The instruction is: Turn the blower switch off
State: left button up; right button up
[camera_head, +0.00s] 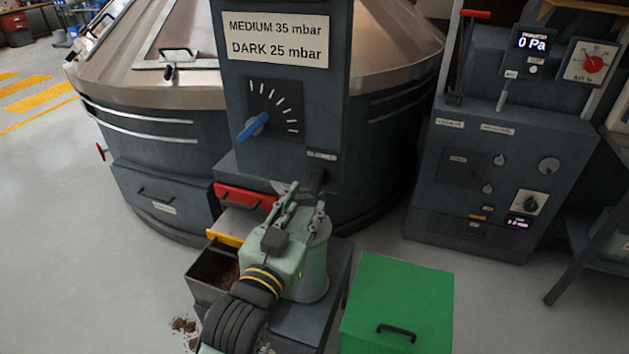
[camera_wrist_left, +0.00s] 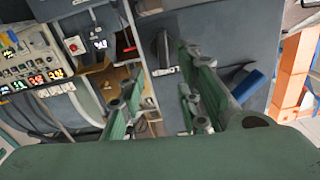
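My left gripper (camera_head: 303,198) is in front of the dark column, below the blue pointer handle (camera_head: 252,128) and its tick-mark scale. Its fingers are apart with nothing between them; they also show apart in the left wrist view (camera_wrist_left: 162,88). A black lever (camera_head: 318,181) under a small label is just beyond the fingertips; it also appears in the left wrist view (camera_wrist_left: 163,48). The gripper looks apart from it, though contact is hard to judge. My right gripper is out of view.
A red drawer (camera_head: 243,197) and an open bin with brown material (camera_head: 212,272) are left of my gripper. A green box (camera_head: 398,305) stands at right front. The large round vessel (camera_head: 150,140) is behind. The dark cabinet (camera_head: 495,160) has a 0 Pa display.

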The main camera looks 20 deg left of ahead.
aim_at(315, 184)
pick_arm(q)
jog(key=w+p, duration=0.1)
jog(key=w, duration=0.6)
jog(key=shift+a+p, duration=0.2)
jog(key=shift+p, duration=0.15)
jog(key=shift+w, duration=0.4)
jog(key=shift+f, duration=0.1)
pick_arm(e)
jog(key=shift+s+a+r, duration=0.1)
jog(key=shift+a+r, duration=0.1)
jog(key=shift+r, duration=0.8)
pick_arm(q)
jog(key=c, duration=0.7)
grip_shut()
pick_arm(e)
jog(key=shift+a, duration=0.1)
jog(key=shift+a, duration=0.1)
